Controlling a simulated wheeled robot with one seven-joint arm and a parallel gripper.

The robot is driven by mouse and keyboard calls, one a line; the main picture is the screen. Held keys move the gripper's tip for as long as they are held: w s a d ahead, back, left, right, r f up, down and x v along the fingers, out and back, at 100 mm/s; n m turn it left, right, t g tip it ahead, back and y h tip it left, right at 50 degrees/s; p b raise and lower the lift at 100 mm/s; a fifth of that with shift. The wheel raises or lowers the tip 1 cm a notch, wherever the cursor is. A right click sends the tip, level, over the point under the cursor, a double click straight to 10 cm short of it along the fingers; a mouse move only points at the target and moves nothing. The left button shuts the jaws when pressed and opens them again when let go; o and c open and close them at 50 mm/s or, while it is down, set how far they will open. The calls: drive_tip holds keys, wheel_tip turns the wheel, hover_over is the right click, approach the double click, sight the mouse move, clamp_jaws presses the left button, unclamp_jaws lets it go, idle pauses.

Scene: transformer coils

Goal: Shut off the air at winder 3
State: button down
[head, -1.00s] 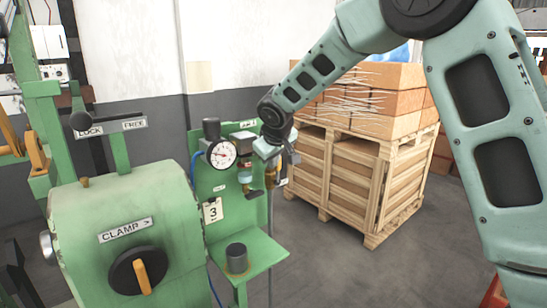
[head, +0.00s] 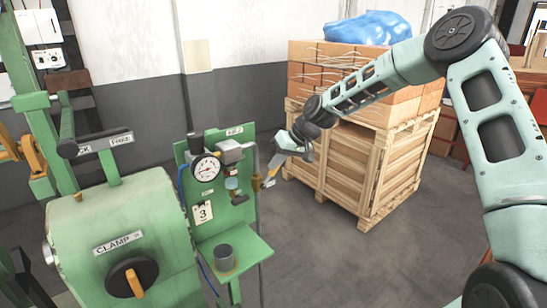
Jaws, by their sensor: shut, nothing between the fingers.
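The green air panel (head: 182,151) of winder 3 stands at the centre left, with a number 3 plate (head: 202,212) low on it. It carries a round white gauge (head: 205,168), a grey regulator block (head: 230,152) and a small bowl (head: 232,184) with a black part under it. A brass-coloured valve (head: 257,183) sits on the pipe at the panel's right edge. My gripper (head: 272,174) is shut and empty, pointing down just right of this valve. Whether its fingertips touch the valve, and how its handle is turned, I cannot tell.
The green winder housing (head: 122,210) with a black and yellow clamp knob (head: 132,278) stands at the left. A wooden crate (head: 350,170) stands behind my gripper, with brown blocks (head: 345,65) and a blue bundle (head: 370,27) on it. The grey floor between is clear.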

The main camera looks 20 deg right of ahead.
drive_tip(key=w+d+f+m+g+y+b, duration=0.1)
drive_tip(key=d+f+m+y+b, duration=0.1)
drive_tip(key=d+f+y+b, duration=0.2)
drive_tip(key=y+b, duration=0.2)
drive_tip(key=b, duration=0.1)
drive_tip(key=shift+f, duration=0.4)
drive_tip(key=shift+f+b, duration=0.1)
drive_tip(key=shift+b, duration=0.25)
